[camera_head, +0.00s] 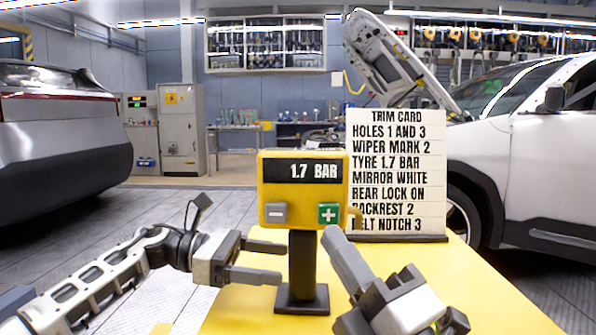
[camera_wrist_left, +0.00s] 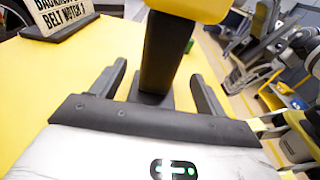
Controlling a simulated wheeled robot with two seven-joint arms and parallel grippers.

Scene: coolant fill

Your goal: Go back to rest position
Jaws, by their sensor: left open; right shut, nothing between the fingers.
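The yellow gauge box (camera_head: 302,190) reads "1.7 BAR", with a grey minus button (camera_head: 275,213) and a green plus button (camera_head: 329,213). It stands on a dark post (camera_head: 303,255) on a yellow table. My left gripper (camera_head: 284,263) is open and empty, its fingertips just left of the post. In the left wrist view, its fingers (camera_wrist_left: 158,75) appear on either side of the post (camera_wrist_left: 168,50); contact cannot be told. My right gripper (camera_head: 331,233) is shut and empty. Its tip is just below the plus button in the picture; whether it touches cannot be told.
A trim card (camera_head: 396,170) stands behind and right of the gauge, listing "TYRE 1.7 BAR". The yellow table top (camera_head: 490,300) is clear at the right. A grey car (camera_head: 50,150) is at left, a white car (camera_head: 545,150) at right.

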